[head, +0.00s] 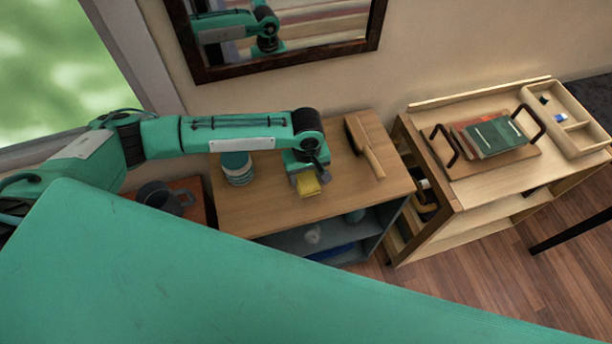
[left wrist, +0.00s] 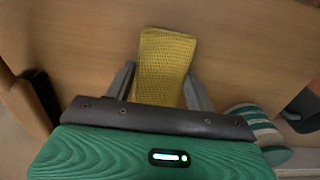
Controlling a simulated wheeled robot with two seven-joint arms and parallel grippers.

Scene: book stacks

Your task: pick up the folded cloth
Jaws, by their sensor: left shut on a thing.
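The folded cloth (head: 308,185) is small and yellow with a woven texture. In the head view it is at my left gripper (head: 306,178), over the front part of the wooden shelf top. In the left wrist view the cloth (left wrist: 163,65) stands between the two grey fingers of my left gripper (left wrist: 162,88). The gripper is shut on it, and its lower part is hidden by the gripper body. I cannot tell whether the cloth still touches the shelf top. My right gripper is not in view.
On the same shelf top (head: 240,208), a striped jar (head: 237,168) stands left of the gripper and a wooden brush (head: 364,147) lies to the right. A dark pot (head: 163,197) is further left. A second unit holds a tray with books (head: 493,136). A mirror (head: 280,35) hangs behind.

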